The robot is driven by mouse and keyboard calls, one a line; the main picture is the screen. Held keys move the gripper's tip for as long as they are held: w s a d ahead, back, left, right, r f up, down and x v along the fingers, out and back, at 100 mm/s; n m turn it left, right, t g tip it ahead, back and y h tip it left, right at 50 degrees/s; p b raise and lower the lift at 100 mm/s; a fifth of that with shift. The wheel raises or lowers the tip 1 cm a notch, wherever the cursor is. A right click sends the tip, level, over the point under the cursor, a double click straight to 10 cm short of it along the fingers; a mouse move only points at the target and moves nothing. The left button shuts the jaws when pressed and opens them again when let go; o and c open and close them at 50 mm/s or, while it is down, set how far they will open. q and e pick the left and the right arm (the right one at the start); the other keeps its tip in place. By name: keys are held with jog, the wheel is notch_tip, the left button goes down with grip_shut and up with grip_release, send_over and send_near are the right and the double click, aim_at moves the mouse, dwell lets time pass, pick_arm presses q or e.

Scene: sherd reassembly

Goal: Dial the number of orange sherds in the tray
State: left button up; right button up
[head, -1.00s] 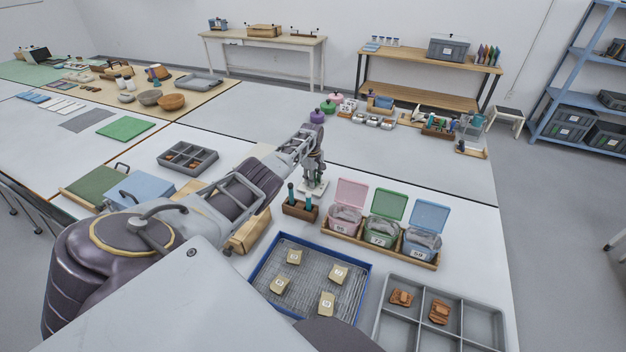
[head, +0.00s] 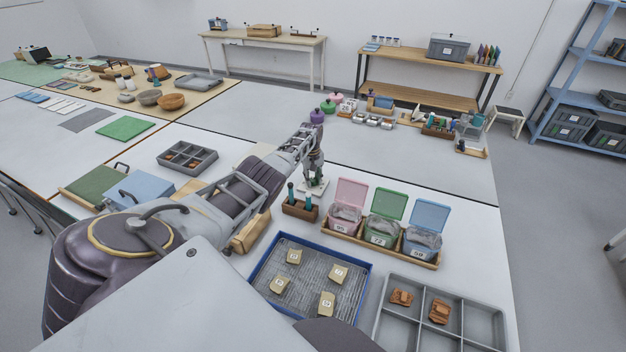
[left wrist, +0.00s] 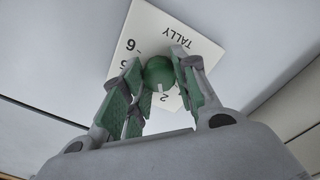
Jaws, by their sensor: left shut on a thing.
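The white dial plate (head: 308,191), marked TALLY, lies on the table. In the left wrist view, the plate (left wrist: 185,32) shows a 6, a 2 and a partly hidden number. My left gripper (head: 315,183) is over it. In the left wrist view, my left gripper (left wrist: 162,82) is shut on the round green knob (left wrist: 157,70). A white mark on the knob is on the side toward the 2. The blue-rimmed tray (head: 262,266) holds several pale, labelled sherds (head: 294,257) and no visible orange ones. My right gripper is out of view.
A grey divided tray (head: 390,326) holds orange-brown pieces (head: 402,297). Another grey divided tray (head: 172,157) stands at left. Open pink, green and blue boxes (head: 421,240) stand right of the dial. A wooden holder (head: 299,209) with teal-handled tools is close in front of it.

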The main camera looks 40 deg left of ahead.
pick_arm(q)
jog(key=o, duration=1)
jog(key=shift+r, duration=0.15)
jog(key=shift+r, duration=0.15)
